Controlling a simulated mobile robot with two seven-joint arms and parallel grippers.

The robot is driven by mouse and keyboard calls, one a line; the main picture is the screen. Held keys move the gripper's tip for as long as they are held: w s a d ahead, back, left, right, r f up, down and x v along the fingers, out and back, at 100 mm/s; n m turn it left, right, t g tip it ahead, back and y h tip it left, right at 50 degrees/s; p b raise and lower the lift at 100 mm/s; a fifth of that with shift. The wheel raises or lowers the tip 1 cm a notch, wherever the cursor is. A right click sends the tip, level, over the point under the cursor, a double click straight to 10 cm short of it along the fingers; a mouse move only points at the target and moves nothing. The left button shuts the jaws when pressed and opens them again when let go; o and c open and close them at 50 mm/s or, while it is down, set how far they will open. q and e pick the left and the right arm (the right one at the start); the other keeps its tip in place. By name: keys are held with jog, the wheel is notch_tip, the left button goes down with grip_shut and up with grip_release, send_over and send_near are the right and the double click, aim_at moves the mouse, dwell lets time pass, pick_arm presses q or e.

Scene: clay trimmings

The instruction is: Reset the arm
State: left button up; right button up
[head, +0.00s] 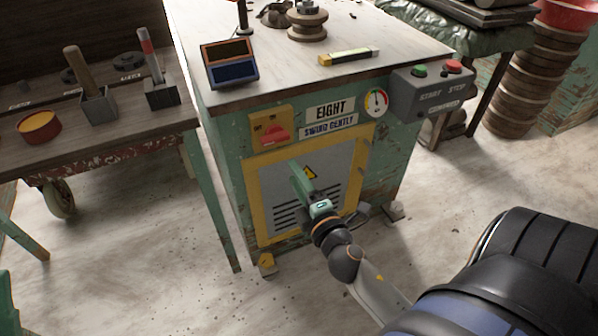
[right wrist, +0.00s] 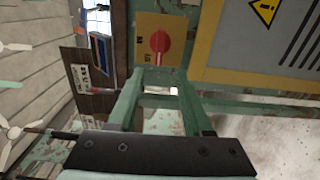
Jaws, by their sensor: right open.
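My right gripper (head: 298,175) has green fingers and is in front of the louvered grey panel (head: 330,185) of the green machine. Its arm comes in from the lower right, with a dark wrist joint behind the gripper. In the right wrist view the two fingers (right wrist: 160,80) stand apart with nothing between them. Beyond their tips is a red rotary switch (right wrist: 160,41) on a yellow plate, which also shows in the head view (head: 274,134), above and left of the gripper. My left gripper is not in view.
The machine top (head: 290,85) holds a two-colour box (head: 229,62), a yellow-ended bar (head: 348,56) and a stacked round part (head: 307,23). A start/stop box (head: 432,90) juts from its right corner. A wooden bench (head: 70,140) stands at left. Floor in front is clear.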

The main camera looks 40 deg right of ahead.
jog(key=shift+s+a, duration=0.1)
jog(key=shift+s, duration=0.45)
jog(key=shift+a+r, duration=0.1)
